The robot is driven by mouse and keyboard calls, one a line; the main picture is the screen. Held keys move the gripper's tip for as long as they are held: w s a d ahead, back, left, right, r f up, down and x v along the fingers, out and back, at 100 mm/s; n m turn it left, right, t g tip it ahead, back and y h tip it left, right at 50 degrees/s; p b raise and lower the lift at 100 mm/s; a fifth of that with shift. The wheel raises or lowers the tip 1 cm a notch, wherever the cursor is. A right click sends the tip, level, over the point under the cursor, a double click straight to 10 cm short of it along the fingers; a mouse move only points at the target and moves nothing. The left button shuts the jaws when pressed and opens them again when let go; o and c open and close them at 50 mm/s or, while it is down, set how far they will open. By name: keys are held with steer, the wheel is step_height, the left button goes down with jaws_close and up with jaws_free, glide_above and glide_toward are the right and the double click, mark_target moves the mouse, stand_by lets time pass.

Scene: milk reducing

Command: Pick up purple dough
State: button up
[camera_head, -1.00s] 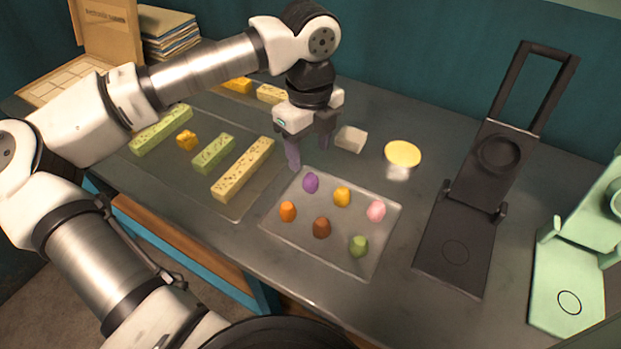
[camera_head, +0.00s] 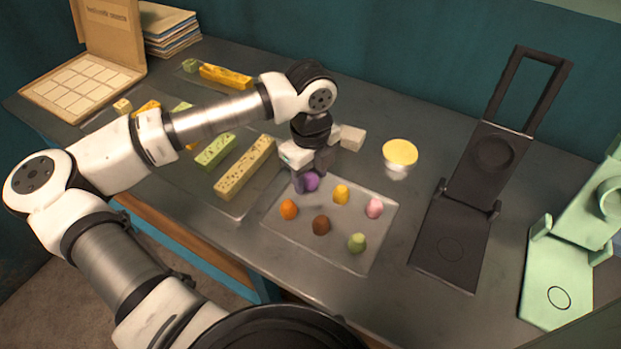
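The purple dough (camera_head: 311,182) is a small ball at the back left of a translucent mat. My gripper (camera_head: 309,184) points down at it, with one finger on its left side and the other close behind its right side. The fingers are apart and the dough shows between them. Whether they touch it I cannot tell. The arm hides part of the area behind the dough.
The mat (camera_head: 290,238) also holds orange (camera_head: 289,208), brown (camera_head: 321,225), yellow (camera_head: 341,194), pink (camera_head: 374,207) and green (camera_head: 357,242) dough. A yellow-topped cup (camera_head: 399,158) and a black press (camera_head: 455,235) stand to the right. Long dough bars (camera_head: 245,167) lie to the left.

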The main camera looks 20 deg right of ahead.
mark_target(311, 177)
steer(key=c, duration=0.8)
steer(key=shift+o, duration=0.2)
steer(key=shift+r, duration=0.15)
step_height(311, 177, up, 19)
steer(key=b, duration=0.3)
steer(key=shift+f, duration=0.2)
steer(key=shift+r, duration=0.6)
steer(key=shift+d, duration=0.1)
